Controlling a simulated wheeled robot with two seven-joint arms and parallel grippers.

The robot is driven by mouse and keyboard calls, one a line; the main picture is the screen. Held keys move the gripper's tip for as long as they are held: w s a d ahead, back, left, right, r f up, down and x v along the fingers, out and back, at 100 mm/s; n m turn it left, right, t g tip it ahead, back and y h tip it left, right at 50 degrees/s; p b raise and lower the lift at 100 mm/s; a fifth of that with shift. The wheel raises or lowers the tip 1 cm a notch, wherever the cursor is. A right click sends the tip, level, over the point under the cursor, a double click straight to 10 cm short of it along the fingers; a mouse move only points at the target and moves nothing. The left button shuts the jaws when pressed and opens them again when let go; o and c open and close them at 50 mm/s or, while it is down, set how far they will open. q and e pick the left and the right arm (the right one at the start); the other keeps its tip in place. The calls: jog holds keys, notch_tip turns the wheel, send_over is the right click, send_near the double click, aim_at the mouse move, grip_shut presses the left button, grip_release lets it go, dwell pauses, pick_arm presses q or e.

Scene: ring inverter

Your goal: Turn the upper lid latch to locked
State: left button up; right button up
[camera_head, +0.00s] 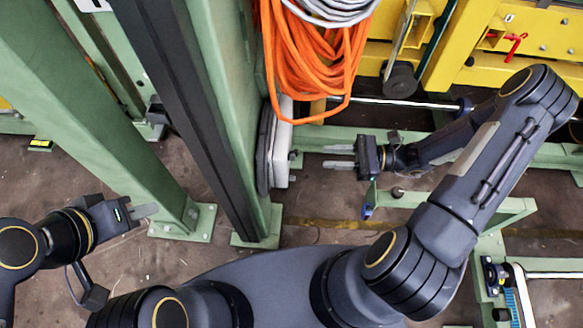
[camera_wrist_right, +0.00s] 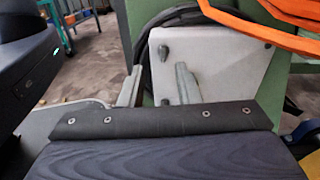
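A box with a pale lid (camera_wrist_right: 215,60) is fixed to a green post. In the head view the lid (camera_head: 282,150) is seen nearly edge-on. One dark latch knob (camera_wrist_right: 164,52) shows near the lid's upper left corner in the right wrist view; I cannot tell its setting. A small fitting (camera_head: 293,155) sticks out from the lid in the head view. My right gripper (camera_head: 328,156) is open and empty, pointing at the lid with a gap between. Its two fingers (camera_wrist_right: 158,85) stand apart in the wrist view. My left gripper (camera_head: 150,210) is far from the lid, at lower left.
Orange cable coils (camera_head: 318,60) hang above the box, and strands cross the upper right of the wrist view. A green post (camera_head: 100,110) stands between my left gripper and the box. A yellow frame (camera_head: 460,45) is behind, and a green rail (camera_head: 350,135) runs behind my right gripper.

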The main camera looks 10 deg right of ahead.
aim_at(292, 157)
jog(key=f+b+x, duration=0.1)
jog(key=x, duration=0.7)
jog(key=shift+w+m+t, duration=0.25)
jog(key=shift+m+t, duration=0.15)
grip_shut()
